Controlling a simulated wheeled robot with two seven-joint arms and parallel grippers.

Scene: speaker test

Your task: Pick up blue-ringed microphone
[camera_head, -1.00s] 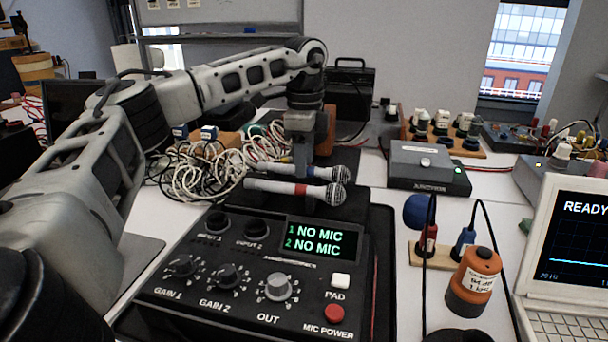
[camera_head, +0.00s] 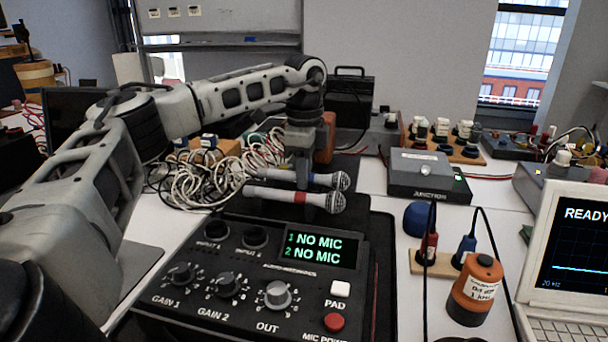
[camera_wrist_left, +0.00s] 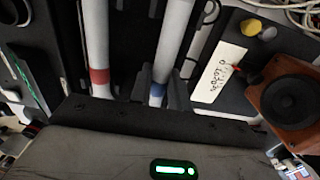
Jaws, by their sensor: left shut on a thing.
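The blue-ringed microphone (camera_head: 322,180) lies sideways behind the mixer, its mesh head to the right. A red-ringed microphone (camera_head: 275,194) lies parallel just in front, apart from the fingers. My right gripper is not in view.
The black mixer (camera_head: 230,310) reads NO MIC on both lines. Tangled cables (camera_head: 215,170) lie to the left of the microphones. A grey junction box (camera_head: 425,173) stands to the right, with an orange cylinder (camera_head: 474,290) and a laptop (camera_head: 580,240) further forward.

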